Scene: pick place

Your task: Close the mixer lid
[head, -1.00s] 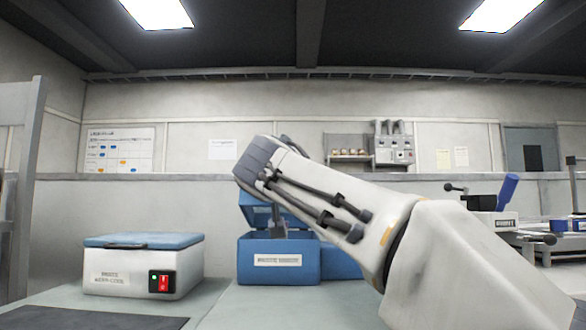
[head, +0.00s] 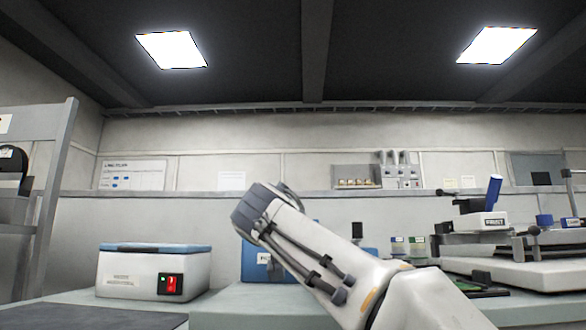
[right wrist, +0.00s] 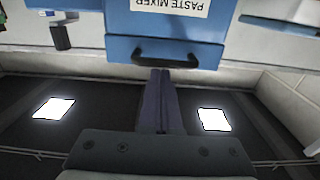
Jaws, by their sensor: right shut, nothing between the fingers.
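The blue paste mixer (head: 257,262) stands on the bench in the head view, largely hidden behind my right arm. In the right wrist view, which is upside down, its labelled blue front (right wrist: 118,20) shows, with a black handle (right wrist: 122,58) on the lid's front edge (right wrist: 205,54). I cannot tell whether the lid is fully down. My right gripper (right wrist: 160,72) is shut and empty. Its fingertips appear close to the handle; contact is unclear. In the head view its fingers are hidden behind the wrist. My left gripper is not in view.
A white box with a blue lid and red switch (head: 154,275) stands left of the mixer. A dark mat (head: 120,318) lies in front of it. Press-like equipment (head: 482,222) and a pale slab (head: 520,272) are at the right. Bare bench shows between box and mixer.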

